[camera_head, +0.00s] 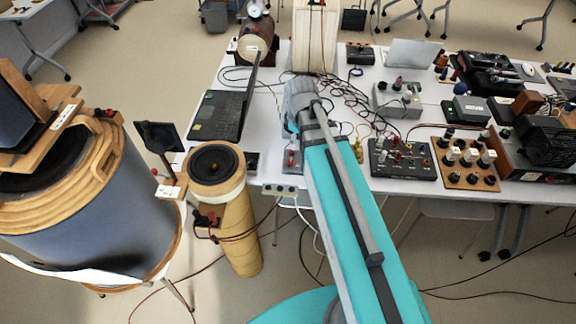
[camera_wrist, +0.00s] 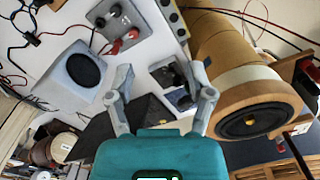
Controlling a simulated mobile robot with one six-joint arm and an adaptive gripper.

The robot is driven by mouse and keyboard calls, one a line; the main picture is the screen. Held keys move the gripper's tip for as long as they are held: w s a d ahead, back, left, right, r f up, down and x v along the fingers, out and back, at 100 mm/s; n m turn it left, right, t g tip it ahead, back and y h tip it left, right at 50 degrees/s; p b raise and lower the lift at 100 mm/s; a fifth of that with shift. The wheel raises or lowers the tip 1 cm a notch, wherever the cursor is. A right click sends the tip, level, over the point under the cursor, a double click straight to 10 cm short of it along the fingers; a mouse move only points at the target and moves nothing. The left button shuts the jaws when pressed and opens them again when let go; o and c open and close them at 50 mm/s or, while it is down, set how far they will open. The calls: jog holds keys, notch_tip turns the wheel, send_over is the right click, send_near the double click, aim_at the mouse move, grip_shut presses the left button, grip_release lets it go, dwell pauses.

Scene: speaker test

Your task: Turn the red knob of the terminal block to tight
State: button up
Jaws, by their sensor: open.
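A small grey block (camera_wrist: 143,22) near the table edge carries two black knobs and two red knobs (camera_wrist: 133,34) in the wrist view. It looks like the terminal block. In the head view, a grey block with red on it (camera_head: 291,160) shows just left of my arm, partly hidden. My gripper (camera_wrist: 162,80) is open, with nothing between its fingers. The block is beyond the fingertips, toward the top of the wrist view, and apart from them. In the head view my gripper (camera_head: 292,104) is above the table, its fingers hard to make out. How far the red knobs are turned cannot be told.
A pale cube speaker (camera_wrist: 67,75), an open laptop (camera_head: 218,116) and a tan tube speaker (camera_head: 238,190) surround the spot. A power strip (camera_head: 280,190) lies along the table edge. Knobbed boards (camera_head: 403,178) and loose cables are to the right.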

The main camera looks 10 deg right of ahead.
aim_at(290, 161)
jog(key=w+f+n+b, duration=0.8)
jog(key=w+f+n, duration=0.1)
jog(key=n, duration=0.5)
jog(key=shift+w+f+n, duration=0.2)
jog(key=shift+w+n, duration=0.1)
jog(key=shift+w, duration=0.3)
jog(key=shift+f+b, duration=0.2)
jog(key=shift+b, duration=0.2)
notch_tip(290, 161, down, 13)
jog(key=b, duration=1.3)
jog(key=shift+f, duration=0.15)
